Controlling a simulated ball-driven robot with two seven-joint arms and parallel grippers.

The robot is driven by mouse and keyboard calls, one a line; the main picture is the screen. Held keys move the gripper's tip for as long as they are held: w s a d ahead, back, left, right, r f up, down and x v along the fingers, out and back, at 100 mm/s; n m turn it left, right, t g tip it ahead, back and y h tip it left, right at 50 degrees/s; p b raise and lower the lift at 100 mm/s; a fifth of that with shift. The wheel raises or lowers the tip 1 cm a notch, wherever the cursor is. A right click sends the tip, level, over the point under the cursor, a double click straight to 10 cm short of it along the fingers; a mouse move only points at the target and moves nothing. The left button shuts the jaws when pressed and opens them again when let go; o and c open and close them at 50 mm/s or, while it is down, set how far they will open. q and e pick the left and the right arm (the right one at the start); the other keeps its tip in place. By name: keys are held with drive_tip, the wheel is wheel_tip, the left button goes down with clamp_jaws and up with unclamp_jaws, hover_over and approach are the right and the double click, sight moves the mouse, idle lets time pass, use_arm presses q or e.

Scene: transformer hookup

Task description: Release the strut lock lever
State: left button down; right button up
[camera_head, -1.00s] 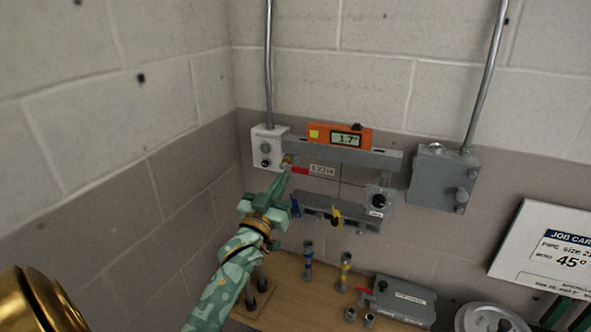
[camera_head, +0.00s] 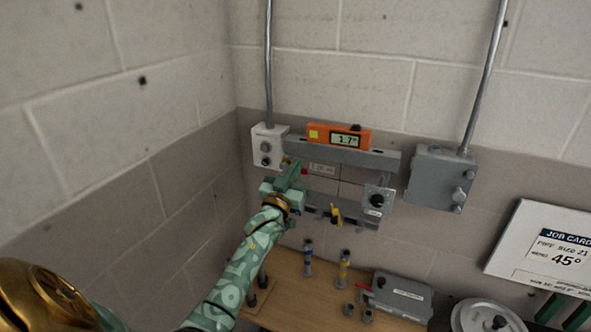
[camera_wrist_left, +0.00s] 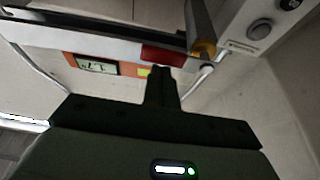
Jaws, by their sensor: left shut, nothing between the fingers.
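The strut lock lever shows as a red grip (camera_head: 304,171) at the left end of the wall-mounted strut assembly, mostly hidden behind my gripper in the head view. In the left wrist view the red grip (camera_wrist_left: 163,54) lies just beyond the fingertips, with a brass-coloured part (camera_wrist_left: 204,47) to its right. My left gripper (camera_head: 293,168) is shut and empty, close to the lever. In the left wrist view its closed fingers (camera_wrist_left: 163,75) point at the red grip. I cannot tell whether they touch it. My right gripper is not in view.
An orange level reading 1.7° (camera_head: 339,136) sits on the upper strut (camera_head: 373,158). A white box (camera_head: 267,157) is left of the lever, a grey box (camera_head: 437,178) to the right. Below, a wooden bench (camera_head: 290,312) carries fittings and a grey case (camera_head: 402,297).

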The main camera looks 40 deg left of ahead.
use_arm(q)
drive_tip(key=shift+f+m+h, duration=0.35)
drive_tip(key=shift+m+h, duration=0.15)
drive_tip(key=shift+m, duration=0.5)
drive_tip(key=a+f+m+g+h, duration=0.3)
drive_tip(key=f+m+h, duration=0.2)
drive_tip(key=m, duration=1.5)
drive_tip(key=shift+s+a+f+h+b, duration=0.2)
drive_tip(key=shift+s+f+h+b, duration=0.2)
drive_tip(key=shift+h+b, duration=0.1)
drive_tip(key=shift+f, duration=0.1)
